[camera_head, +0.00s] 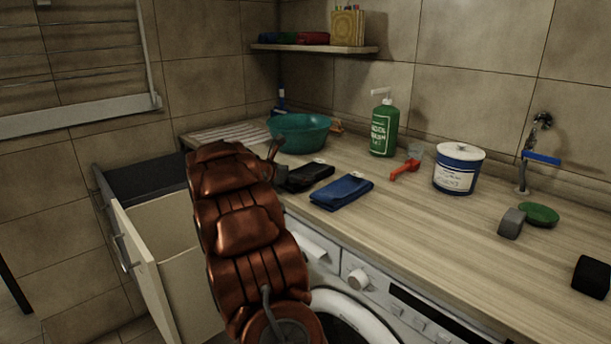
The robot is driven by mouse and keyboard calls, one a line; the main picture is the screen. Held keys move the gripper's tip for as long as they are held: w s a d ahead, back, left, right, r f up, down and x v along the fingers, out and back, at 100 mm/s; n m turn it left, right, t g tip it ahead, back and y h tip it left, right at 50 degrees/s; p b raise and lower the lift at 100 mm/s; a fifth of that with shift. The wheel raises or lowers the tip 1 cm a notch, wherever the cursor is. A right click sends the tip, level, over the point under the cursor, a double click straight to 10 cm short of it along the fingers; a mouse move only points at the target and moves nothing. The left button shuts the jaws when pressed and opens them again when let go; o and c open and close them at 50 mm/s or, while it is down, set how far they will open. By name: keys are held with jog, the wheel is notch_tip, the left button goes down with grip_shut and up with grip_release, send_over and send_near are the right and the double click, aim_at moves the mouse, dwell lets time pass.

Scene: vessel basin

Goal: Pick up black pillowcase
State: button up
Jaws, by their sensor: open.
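The black pillowcase (309,174) lies folded on the wooden counter, just left of a folded blue cloth (342,191). A small white spot shows on its far edge. My copper-coloured arm reaches up from the bottom of the view to the counter's front edge. My gripper (273,155) shows only in part at the arm's far end, just left of the pillowcase. It is open and holds nothing that I can see. The arm may cover the pillowcase's left end, and I cannot tell whether the gripper touches it.
A teal basin (299,133) stands behind the gripper. A green pump bottle (383,126), a red tool (404,170) and a white-and-blue tub (458,169) stand farther right. An open drawer (150,262) is at left. A washing machine (400,305) sits below the counter (440,225).

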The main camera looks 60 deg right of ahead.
jog(key=c, duration=1.2)
jog(key=shift+o, duration=0.2)
